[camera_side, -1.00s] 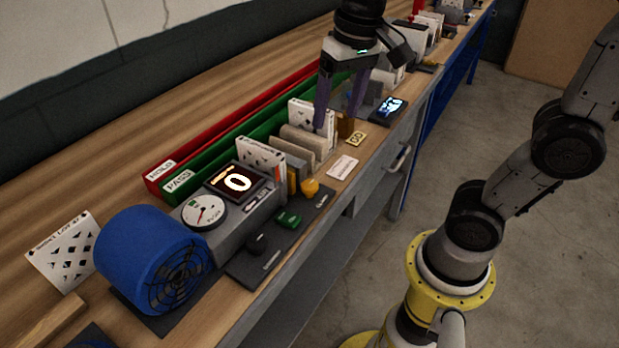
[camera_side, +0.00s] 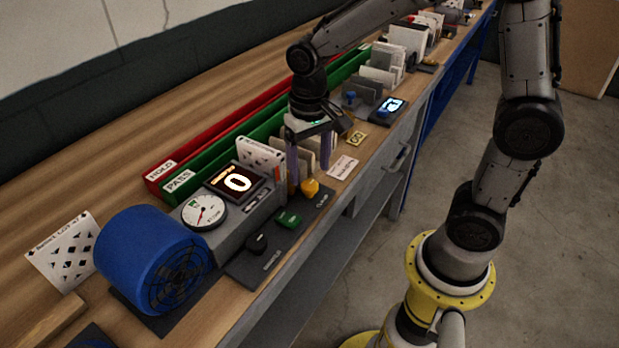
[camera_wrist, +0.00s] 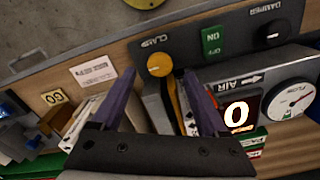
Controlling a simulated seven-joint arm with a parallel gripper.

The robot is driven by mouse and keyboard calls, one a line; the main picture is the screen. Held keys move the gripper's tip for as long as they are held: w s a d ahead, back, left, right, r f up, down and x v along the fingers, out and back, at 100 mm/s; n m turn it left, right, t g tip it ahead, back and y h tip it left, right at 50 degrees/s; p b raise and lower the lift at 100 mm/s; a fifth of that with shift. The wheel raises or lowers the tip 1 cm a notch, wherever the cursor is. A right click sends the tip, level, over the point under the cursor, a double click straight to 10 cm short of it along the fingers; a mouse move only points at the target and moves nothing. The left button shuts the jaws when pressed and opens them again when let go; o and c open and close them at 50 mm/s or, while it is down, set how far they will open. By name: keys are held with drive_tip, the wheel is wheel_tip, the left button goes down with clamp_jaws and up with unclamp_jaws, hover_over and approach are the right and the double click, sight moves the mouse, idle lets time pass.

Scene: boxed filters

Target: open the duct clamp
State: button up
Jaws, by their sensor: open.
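The duct clamp knob (camera_side: 310,186) is a small orange-yellow dial at the right end of the dark control panel. In the wrist view the knob (camera_wrist: 159,65) sits beside the printed word CLAMP, with a pale pointer mark. My gripper (camera_side: 308,176) is open and empty, its two purple fingers pointing down just behind the knob in the side view. In the wrist view the knob appears between the fingertips of my gripper (camera_wrist: 160,76); I see no contact. A yellow-orange bar (camera_wrist: 173,102) runs beneath the fingers. A white patterned filter (camera_side: 262,155) stands left of my gripper.
A green ON button (camera_side: 288,220) and black damper knob (camera_side: 257,243) lie left along the panel. A display (camera_side: 237,182) reads 0, beside a round flow gauge (camera_side: 205,211). A blue fan (camera_side: 150,258) stands at left. Red and green trays (camera_side: 200,162) run behind.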

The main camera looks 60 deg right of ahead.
sight(310, 184)
drive_tip(key=shift+f, duration=1.95)
drive_tip(key=shift+c, duration=0.4)
clamp_jaws()
